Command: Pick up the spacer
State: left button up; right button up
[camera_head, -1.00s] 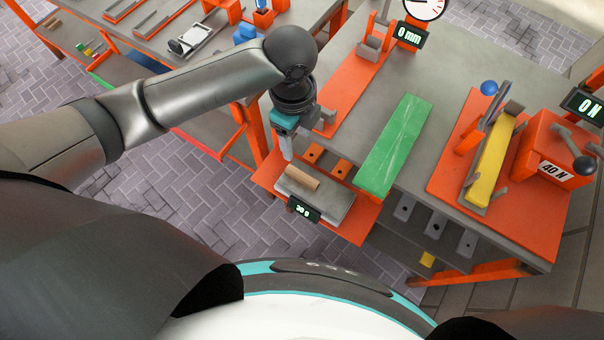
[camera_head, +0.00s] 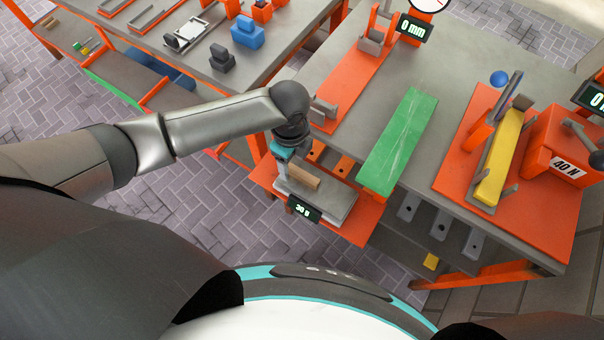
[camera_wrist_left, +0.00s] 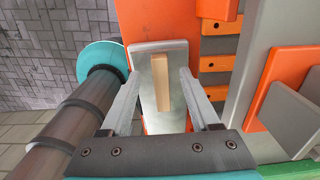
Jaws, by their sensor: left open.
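The tan wooden block (camera_head: 304,176), which I take for the spacer, lies on the grey plate (camera_head: 335,205) of a small scale. In the left wrist view the block (camera_wrist_left: 161,85) lies lengthwise on the bare metal plate (camera_wrist_left: 150,121), seen between my two fingers. My left gripper (camera_head: 282,178) is over the left side of the plate, close to the block. Its jaws (camera_wrist_left: 160,76) are open and hold nothing. Whether the fingers are level with the block or above it, I cannot tell. My right gripper is not in view.
The scale's display (camera_head: 305,209) reads 30 g. A green plank (camera_head: 398,142) lies right of the scale on the grey table. A yellow bar (camera_head: 499,157) sits in an orange fixture further right. Orange brackets with holes (camera_wrist_left: 214,63) stand beside the plate.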

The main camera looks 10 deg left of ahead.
pick_arm(q)
jog(key=shift+f, duration=0.95)
grip_shut()
